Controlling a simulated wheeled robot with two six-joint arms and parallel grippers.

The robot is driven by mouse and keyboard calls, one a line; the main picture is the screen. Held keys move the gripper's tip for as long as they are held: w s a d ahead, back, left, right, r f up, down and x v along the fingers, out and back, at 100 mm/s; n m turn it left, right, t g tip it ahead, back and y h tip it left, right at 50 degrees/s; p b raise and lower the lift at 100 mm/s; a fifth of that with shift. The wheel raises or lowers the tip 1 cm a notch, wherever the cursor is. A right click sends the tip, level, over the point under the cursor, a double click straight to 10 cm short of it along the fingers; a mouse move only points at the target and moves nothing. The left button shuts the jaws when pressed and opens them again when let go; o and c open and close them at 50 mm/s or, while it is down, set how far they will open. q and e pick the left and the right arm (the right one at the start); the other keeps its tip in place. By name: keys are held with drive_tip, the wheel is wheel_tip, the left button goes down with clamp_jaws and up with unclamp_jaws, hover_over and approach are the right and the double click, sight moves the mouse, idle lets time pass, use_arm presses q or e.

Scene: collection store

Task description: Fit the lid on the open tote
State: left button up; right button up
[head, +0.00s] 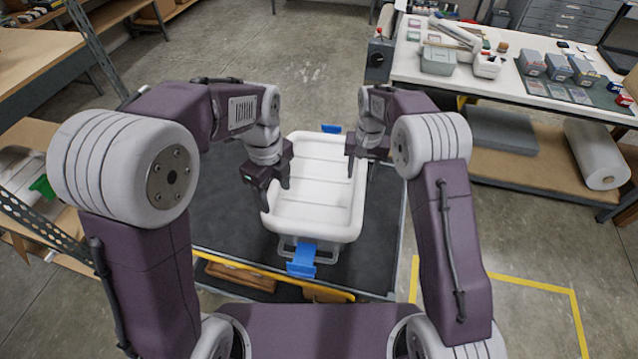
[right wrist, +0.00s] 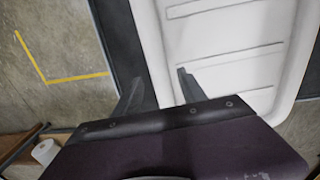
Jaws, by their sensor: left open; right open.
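A white ribbed lid (head: 315,190) with a raised rim lies over the tote on the dark platform; it also shows in the right wrist view (right wrist: 225,50). Little of the tote (head: 300,243) shows beneath it, and I cannot tell whether the lid is seated all round. A blue latch (head: 302,262) sticks out at the near end and another blue latch (head: 331,129) at the far end. My left gripper (head: 274,195) is open at the lid's left edge. My right gripper (head: 360,165) is open at its right edge; in its wrist view the fingers (right wrist: 158,76) lie either side of the rim.
The dark platform (head: 220,215) has a yellow near edge (head: 275,277). A workbench (head: 450,82) with boxes stands at the right back, a roll (head: 598,155) on its lower shelf. Shelving with a green-latched white container (head: 18,172) stands left. The floor behind is clear.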

wheel_tip(320, 180, up, 9)
drive_tip(key=shift+r, duration=0.2)
use_arm(q)
drive_tip(key=shift+a, duration=0.1)
use_arm(e)
drive_tip(key=shift+d, duration=0.1)
drive_tip(key=s+d+r+b, duration=0.2)
drive_tip(key=s+d+r, duration=0.15)
drive_tip(key=s, duration=0.55)
use_arm(q)
drive_tip(key=s+a+f+n, duration=0.3)
drive_tip(key=s+f+n, duration=0.1)
drive_tip(key=n, duration=0.8)
drive_tip(key=s+a+f+n+t, duration=0.1)
drive_tip(key=s+a+f+n, duration=0.3)
drive_tip(key=n, duration=0.8)
drive_tip(key=shift+s+a+f+n, duration=0.25)
drive_tip(key=shift+s+f+n, duration=0.15)
drive_tip(key=shift+s+f, duration=0.55)
use_arm(e)
drive_tip(key=s+d+f+n+t, duration=0.1)
drive_tip(key=s+d+f, duration=0.1)
drive_tip(key=s+f, duration=1.1)
drive_tip(key=shift+s+n, duration=0.4)
drive_tip(key=shift+s, duration=0.7)
